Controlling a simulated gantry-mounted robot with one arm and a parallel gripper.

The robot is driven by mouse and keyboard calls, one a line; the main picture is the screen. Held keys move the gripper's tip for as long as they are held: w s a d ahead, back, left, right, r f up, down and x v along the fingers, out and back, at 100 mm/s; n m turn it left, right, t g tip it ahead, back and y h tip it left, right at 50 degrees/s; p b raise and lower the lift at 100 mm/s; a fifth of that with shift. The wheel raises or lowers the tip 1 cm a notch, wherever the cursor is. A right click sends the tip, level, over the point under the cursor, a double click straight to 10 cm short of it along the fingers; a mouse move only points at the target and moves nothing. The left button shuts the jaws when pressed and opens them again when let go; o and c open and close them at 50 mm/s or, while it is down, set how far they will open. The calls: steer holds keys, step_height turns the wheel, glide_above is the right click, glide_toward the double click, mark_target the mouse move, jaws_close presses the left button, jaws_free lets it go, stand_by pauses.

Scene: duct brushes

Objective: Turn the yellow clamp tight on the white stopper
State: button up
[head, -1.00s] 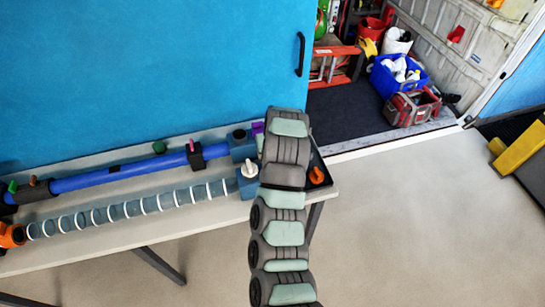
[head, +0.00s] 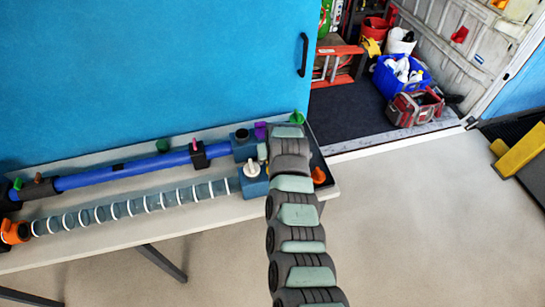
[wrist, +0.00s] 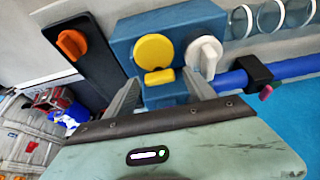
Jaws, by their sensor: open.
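In the wrist view, a yellow round piece (wrist: 153,50) with a small yellow block (wrist: 159,77) below it, seemingly the yellow clamp, sits on a blue block (wrist: 125,48). The white stopper (wrist: 203,57), a knob with a raised grip, is just right of it. In the head view the white stopper (head: 251,169) stands on the blue block (head: 254,187); the yellow clamp is hidden behind my arm. My gripper (wrist: 160,80) is open, its fingers either side of the small yellow block. I cannot tell whether they touch anything. Nothing is held.
An orange knob (wrist: 71,44) lies on a black tray (wrist: 92,62) beside the blue block. A clear ringed tube (head: 130,208) and a blue pipe (head: 125,170) run left along the table (head: 215,212). A purple piece (head: 261,131) and green knob (head: 297,117) are behind.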

steer(key=c, duration=1.4)
